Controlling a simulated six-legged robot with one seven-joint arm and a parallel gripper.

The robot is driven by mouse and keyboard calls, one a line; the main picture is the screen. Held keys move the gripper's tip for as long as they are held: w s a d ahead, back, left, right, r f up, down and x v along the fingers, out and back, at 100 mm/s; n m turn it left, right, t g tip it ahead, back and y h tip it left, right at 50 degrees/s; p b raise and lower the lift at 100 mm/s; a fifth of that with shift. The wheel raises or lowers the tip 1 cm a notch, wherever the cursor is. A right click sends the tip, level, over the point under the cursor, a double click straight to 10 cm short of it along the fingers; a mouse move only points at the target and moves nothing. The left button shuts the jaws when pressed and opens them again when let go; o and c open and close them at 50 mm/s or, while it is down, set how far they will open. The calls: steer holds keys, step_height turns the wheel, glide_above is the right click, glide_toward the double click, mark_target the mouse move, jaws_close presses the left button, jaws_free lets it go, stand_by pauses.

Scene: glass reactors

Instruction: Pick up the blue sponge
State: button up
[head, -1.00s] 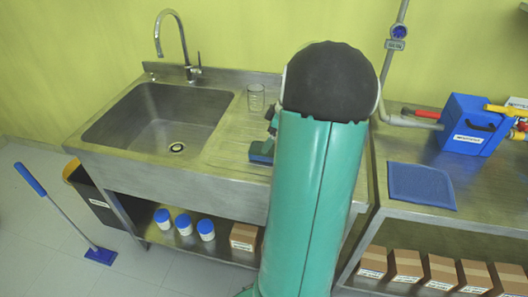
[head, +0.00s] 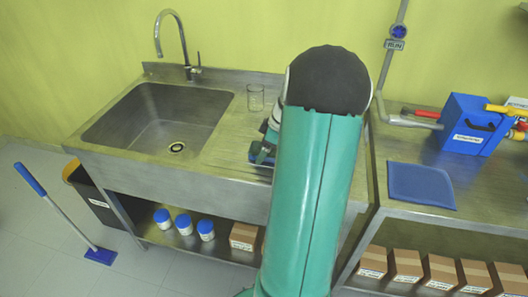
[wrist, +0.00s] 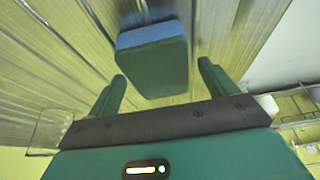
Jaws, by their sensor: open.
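The blue sponge (wrist: 152,52) has a blue side and a dark green face and lies on the ridged steel drainboard. In the head view, a bit of the sponge (head: 261,160) shows beside my arm, and the rest is hidden. My gripper (wrist: 162,72) is open. In the wrist view, its two green fingers stand either side of the sponge's near end, with a gap on each side. In the head view, my arm hides most of the gripper.
A clear glass beaker (head: 256,97) stands behind the sponge on the drainboard. The sink basin (head: 155,118) and tap (head: 185,50) are to the left. A blue mat (head: 421,186) and a blue box (head: 470,125) are on the right-hand bench.

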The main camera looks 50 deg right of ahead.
steer(key=shift+f, duration=0.2)
steer(key=c, duration=1.1)
steer(key=shift+c, duration=0.2)
